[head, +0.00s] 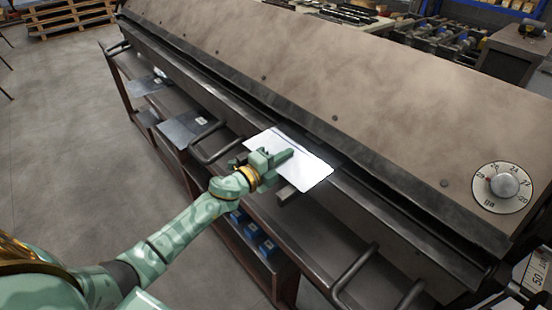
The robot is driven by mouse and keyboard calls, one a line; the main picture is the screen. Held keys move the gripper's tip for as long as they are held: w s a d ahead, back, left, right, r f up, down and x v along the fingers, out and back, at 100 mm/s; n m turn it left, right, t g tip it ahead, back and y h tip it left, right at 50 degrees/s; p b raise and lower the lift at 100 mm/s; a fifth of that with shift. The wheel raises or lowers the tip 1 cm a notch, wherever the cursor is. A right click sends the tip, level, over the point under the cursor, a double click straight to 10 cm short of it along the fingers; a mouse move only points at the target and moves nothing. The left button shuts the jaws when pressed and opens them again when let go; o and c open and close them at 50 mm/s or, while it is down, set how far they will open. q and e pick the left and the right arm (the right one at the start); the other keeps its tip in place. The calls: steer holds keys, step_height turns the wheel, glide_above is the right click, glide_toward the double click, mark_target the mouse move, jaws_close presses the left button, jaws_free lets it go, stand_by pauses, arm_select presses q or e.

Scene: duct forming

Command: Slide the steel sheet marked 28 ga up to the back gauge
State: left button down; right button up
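A bright, thin steel sheet (311,172) lies at the front of the long brake machine, its far edge near the dark slot under the sloped brown top. No 28 ga mark can be read on it. My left gripper (283,156) is over the sheet's left part and hides some of it. Its fingers point right, along the sheet; whether they are open, shut or touching it cannot be told. The back gauge cannot be made out. My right gripper is out of view.
Two more grey sheets, one nearer (188,128) and one farther (146,85), lie along the machine's front at the left. A gauge dial (504,185) is on the machine's right end. Bar handles (354,272) stick out in front. The floor at left is clear.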

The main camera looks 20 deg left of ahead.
arm_select(q)
steer(key=shift+w+d+r, duration=0.1)
steer(key=shift+d+r, duration=0.05)
steer(key=shift+r, duration=0.05)
steer(key=c, duration=1.6)
jaws_free()
steer(key=shift+f, duration=0.1)
